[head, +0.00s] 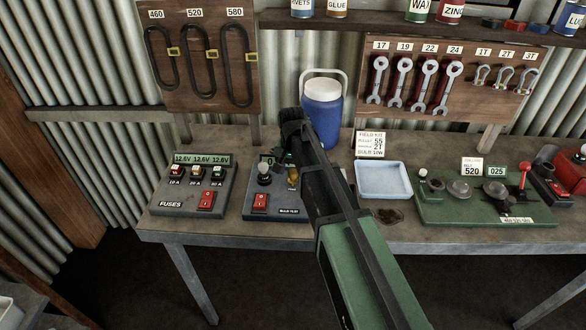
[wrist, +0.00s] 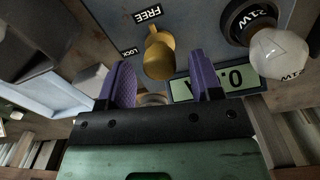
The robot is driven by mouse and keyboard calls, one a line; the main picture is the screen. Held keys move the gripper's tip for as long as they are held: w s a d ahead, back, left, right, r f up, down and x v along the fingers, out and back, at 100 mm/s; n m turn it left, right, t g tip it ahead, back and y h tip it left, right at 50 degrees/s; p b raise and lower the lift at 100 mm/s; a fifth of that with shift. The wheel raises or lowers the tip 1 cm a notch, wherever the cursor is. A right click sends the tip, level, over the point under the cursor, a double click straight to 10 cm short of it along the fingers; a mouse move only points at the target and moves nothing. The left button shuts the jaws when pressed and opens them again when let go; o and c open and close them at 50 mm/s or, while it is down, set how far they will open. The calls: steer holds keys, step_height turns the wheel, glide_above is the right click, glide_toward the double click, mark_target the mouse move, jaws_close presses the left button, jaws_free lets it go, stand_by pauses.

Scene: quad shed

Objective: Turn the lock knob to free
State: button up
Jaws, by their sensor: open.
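The lock knob (wrist: 158,55) is a brass-yellow knob on a blue-grey panel in the wrist view. In the head view the knob (head: 293,176) shows beside my arm on the blue bulb box (head: 276,206). My gripper (wrist: 162,78) is open and empty, its two purple fingers apart on either side of the knob's lower end. I cannot tell whether they touch it. In the head view my arm hides the fingers.
A white bulb (wrist: 279,53) in a black socket and a lit display (wrist: 213,85) are close to the right finger. The fuse box (head: 190,190) stands left, the pale blue tray (head: 384,181) right, and a blue jug (head: 321,112) behind. A green panel (head: 485,209) is farther right.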

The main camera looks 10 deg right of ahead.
mark_target(293, 171)
step_height(293, 171, up, 10)
steer(key=p, duration=0.9)
steer(key=shift+r+p, duration=0.2)
steer(key=shift+p, duration=0.1)
steer(key=s+f+n+b, duration=0.2)
steer(key=s, duration=0.8)
steer(key=s+f+n+b, duration=0.2)
steer(key=s+n, duration=0.1)
steer(key=s, duration=0.8)
steer(key=shift+f, duration=0.1)
